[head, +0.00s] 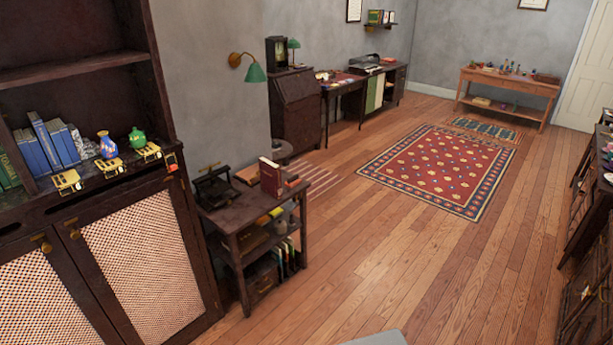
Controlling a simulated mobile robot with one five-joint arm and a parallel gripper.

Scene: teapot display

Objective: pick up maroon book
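A maroon book (270,177) stands upright near the right end of a small dark side table (231,219), with its pale page edges at the top. My gripper is not visible in the head view. Nothing is seen touching or holding the book.
A dark typewriter-like object (213,187) sits left of the book. A tall cabinet (185,240) with mesh doors stands at the left. A red patterned rug (440,165) lies on the wooden floor. Open floor (390,250) lies right of the side table. Dark furniture (590,205) lines the right edge.

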